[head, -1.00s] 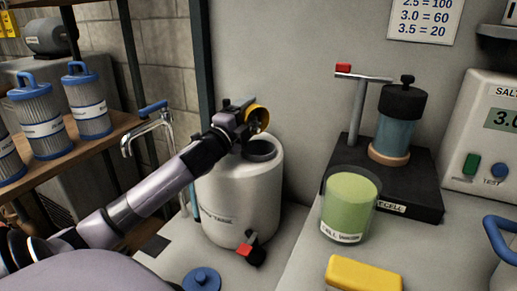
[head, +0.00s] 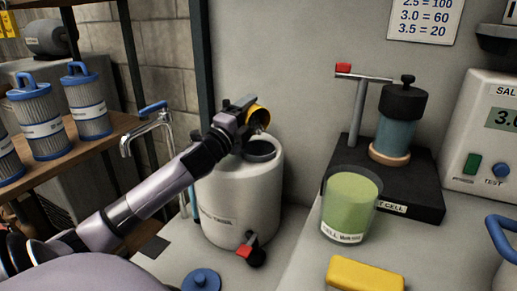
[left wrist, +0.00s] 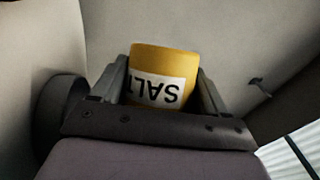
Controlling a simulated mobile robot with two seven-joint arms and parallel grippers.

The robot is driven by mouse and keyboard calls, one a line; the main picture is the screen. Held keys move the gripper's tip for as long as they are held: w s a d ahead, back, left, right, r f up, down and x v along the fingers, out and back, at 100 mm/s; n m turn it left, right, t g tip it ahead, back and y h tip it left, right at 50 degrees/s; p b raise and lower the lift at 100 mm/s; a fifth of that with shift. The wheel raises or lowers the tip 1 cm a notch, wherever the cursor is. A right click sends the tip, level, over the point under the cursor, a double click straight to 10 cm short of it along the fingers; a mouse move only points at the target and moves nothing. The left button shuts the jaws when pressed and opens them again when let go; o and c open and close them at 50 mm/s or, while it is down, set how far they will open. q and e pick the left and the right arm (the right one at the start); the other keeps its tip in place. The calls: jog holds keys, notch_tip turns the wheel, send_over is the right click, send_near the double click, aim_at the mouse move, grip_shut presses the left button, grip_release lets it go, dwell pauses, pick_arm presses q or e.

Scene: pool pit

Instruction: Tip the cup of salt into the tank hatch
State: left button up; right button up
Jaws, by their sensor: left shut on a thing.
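The yellow salt cup (head: 259,115) is held over the white tank (head: 241,195), tilted well over with its mouth to the right and down. My left gripper (head: 246,110) is shut on it. The left wrist view shows the cup (left wrist: 163,62) between both fingers (left wrist: 160,85), its SALT label upside down. The round dark tank hatch (head: 262,150) is open on the tank's top, just below the cup's mouth. A small pale patch shows at the cup's lower lip; I cannot tell whether salt is falling. My right gripper is not in view.
A blue lid (head: 201,280) lies on the counter in front of the tank. A tap (head: 150,130) stands left of it. A green beaker (head: 350,207), a yellow block (head: 364,274) and a cell stand (head: 410,190) are to the right. Blue-topped filters (head: 88,105) stand on the left shelf.

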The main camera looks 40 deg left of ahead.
pick_arm(q)
jog(key=shift+s+d+r+m+t+h+b, duration=0.1)
jog(key=shift+d+r+m+t+h+b, duration=0.15)
jog(key=shift+m, duration=0.4)
jog(key=shift+d+r+m+t+h+b, duration=0.1)
jog(key=shift+d+m+t+h+b, duration=0.1)
jog(key=shift+m+b, duration=0.35)
jog(key=shift+s+d+r+m+t+h+b, duration=0.15)
jog(key=shift+m+t+h, duration=0.1)
jog(key=shift+m, duration=0.55)
dwell(3.0)
